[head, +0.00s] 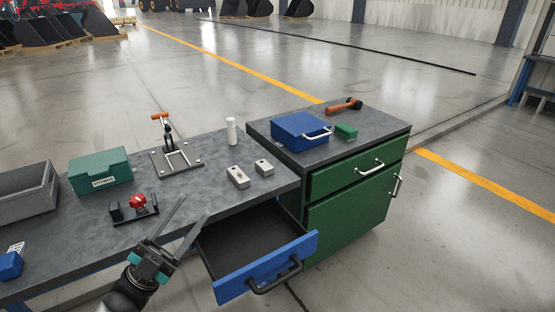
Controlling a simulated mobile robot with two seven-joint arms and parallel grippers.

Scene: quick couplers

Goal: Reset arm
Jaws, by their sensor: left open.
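My left gripper (182,228) is open and empty. Its two long dark fingers point up and to the right, at the front edge of the grey workbench (215,160). It is left of the pulled-out blue-fronted drawer (267,266), which stands open and looks empty. The gripper appears to touch nothing, though its exact gap to the bench edge and drawer side cannot be told. My right gripper is not in view.
On the bench are a green box (100,172), a red-knobbed fixture (137,203), an orange-handled clamp (172,150), a white bottle (231,131), metal blocks (238,177) and a grey bin (28,192). A green cabinet (352,212) holding a blue case (298,131) adjoins right. Open floor lies beyond.

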